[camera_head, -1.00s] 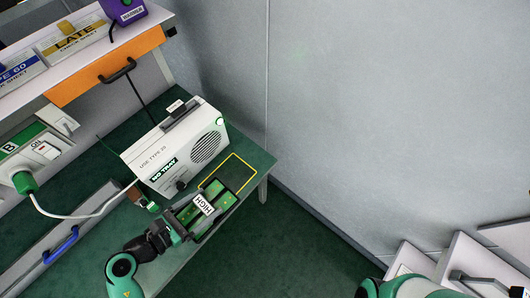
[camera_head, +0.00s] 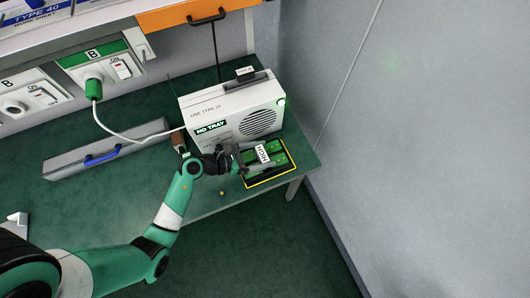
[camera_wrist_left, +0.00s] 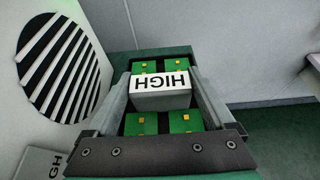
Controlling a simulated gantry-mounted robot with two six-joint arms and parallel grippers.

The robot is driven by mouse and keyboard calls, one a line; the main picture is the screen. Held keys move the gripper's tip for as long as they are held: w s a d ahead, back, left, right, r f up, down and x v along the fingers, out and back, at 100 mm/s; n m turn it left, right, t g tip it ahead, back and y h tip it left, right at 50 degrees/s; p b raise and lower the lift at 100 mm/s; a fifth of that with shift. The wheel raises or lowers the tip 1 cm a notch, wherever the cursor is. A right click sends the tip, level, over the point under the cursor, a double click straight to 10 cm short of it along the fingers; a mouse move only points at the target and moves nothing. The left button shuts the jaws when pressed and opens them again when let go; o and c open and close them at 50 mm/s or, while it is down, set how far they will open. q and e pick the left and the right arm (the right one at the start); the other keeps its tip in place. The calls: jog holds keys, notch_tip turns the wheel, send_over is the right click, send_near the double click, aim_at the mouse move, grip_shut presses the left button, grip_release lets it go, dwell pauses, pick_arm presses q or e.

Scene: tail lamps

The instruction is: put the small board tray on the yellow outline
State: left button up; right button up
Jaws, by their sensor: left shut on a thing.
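The small board tray (camera_head: 280,158) is dark, with green boards and a white block marked HIGH (camera_head: 263,153) across its middle. It also shows in the left wrist view, boards (camera_wrist_left: 141,123) and block (camera_wrist_left: 161,92) filling the middle. My left gripper (camera_head: 254,155) is shut on the tray, a finger on either side of the HIGH block. The yellow outline (camera_head: 272,180) shows along the tray's near and right edges; the tray lies over its inside. I cannot tell whether the tray touches the table. My right gripper is not in view.
A white speaker box (camera_head: 232,108) marked NO TRAY stands right behind the tray. The green table (camera_head: 110,190) ends just right of the outline. A grey bar with a blue handle (camera_head: 103,157) lies at left. A wall (camera_head: 420,150) rises at right.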

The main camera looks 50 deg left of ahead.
aim_at(265, 157)
pick_arm(q)
jog(key=shift+w+a+f, duration=0.15)
jog(key=shift+w+f, duration=0.3)
jog(key=shift+f, duration=0.2)
jog(key=shift+w, duration=0.15)
jog(key=f+b, duration=0.3)
jog(key=f, duration=0.1)
jog(key=shift+w+a, duration=0.1)
jog(key=shift+w, duration=0.15)
jog(key=shift+s+r, duration=0.1)
jog(key=shift+r, duration=0.1)
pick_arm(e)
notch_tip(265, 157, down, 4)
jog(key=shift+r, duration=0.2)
pick_arm(q)
jog(key=shift+f, duration=0.15)
jog(key=o, duration=1.3)
